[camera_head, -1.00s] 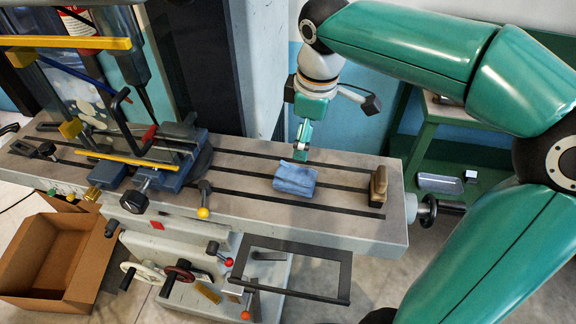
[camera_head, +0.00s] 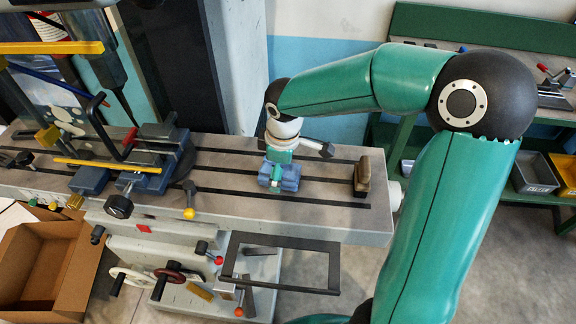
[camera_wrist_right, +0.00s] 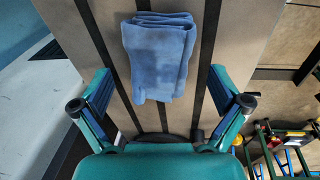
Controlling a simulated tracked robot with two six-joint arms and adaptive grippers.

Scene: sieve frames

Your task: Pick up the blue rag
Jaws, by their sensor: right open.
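The blue rag (camera_head: 290,176) lies folded on the slotted grey machine table (camera_head: 325,217). In the right wrist view the rag (camera_wrist_right: 158,55) lies flat across the dark slots, ahead of the fingers and between their lines. My right gripper (camera_head: 276,180) is over the rag in the head view and covers part of it. In the right wrist view my right gripper (camera_wrist_right: 168,92) is open and empty, with one finger to each side. Whether the fingers touch the table cannot be told. My left gripper is not in view.
A wooden-backed brush or block (camera_head: 362,176) stands right of the rag. A blue vise (camera_head: 150,160) with a yellow bar is to the left. A black frame (camera_head: 283,286) sticks out in front of the table. An open cardboard box (camera_head: 40,265) is at lower left.

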